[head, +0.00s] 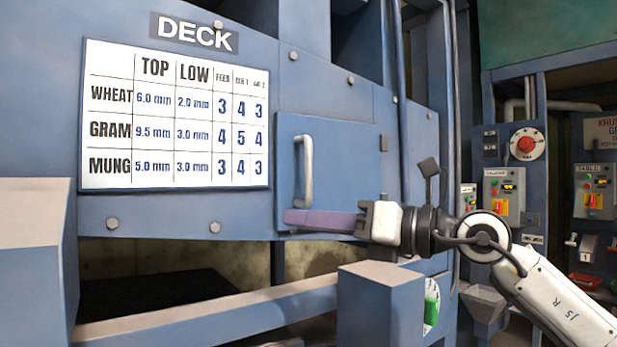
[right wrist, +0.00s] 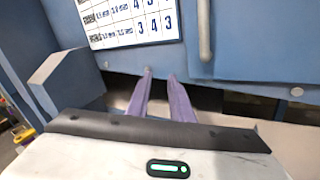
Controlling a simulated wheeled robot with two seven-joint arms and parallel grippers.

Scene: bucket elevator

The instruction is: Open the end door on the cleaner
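The end door (head: 345,165) is a flat blue panel on the blue cleaner, closed flush as far as I can see. It carries an upright pale bar handle (head: 308,168) near its left edge. The handle also shows in the right wrist view (right wrist: 205,32), up and to the right of my fingertips. My right gripper (head: 290,218) has purple fingers pointing left, just below the handle's lower end in the head view. In the right wrist view its fingers (right wrist: 160,76) stand apart with nothing between them. The handle is outside them. My left gripper is not in view.
A white DECK settings chart (head: 175,115) is fixed left of the door. A blue beam (head: 210,315) and a blocky post (head: 378,300) stand low in front. Control boxes (head: 503,193) with switches are at the right.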

